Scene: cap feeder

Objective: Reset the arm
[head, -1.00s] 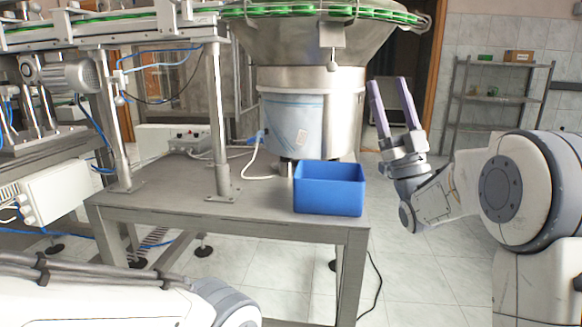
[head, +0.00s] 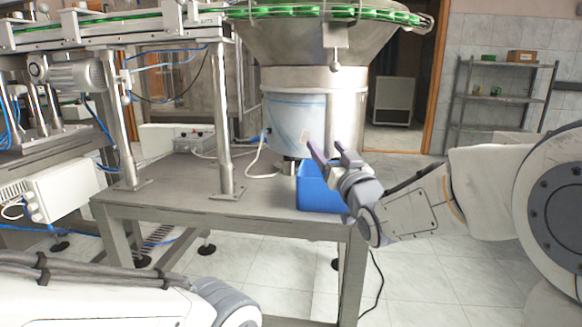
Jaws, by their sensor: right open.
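My right gripper (head: 325,148) is open and empty. Its two purple-grey fingers point up and to the left, in front of the lower part of the steel feeder bowl (head: 315,128). In the picture it overlaps the upper right of a blue bin (head: 316,196). I cannot tell whether it touches the bin. The bin stands at the right end of the grey metal table (head: 270,205), and its inside is mostly hidden. Part of my left arm shows at the bottom left, but its gripper is out of view.
A conveyor (head: 120,25) with green parts runs along the upper left on metal posts. A small control box (head: 195,142) and a white cable lie on the table. A shelf rack (head: 497,100) stands at the back right.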

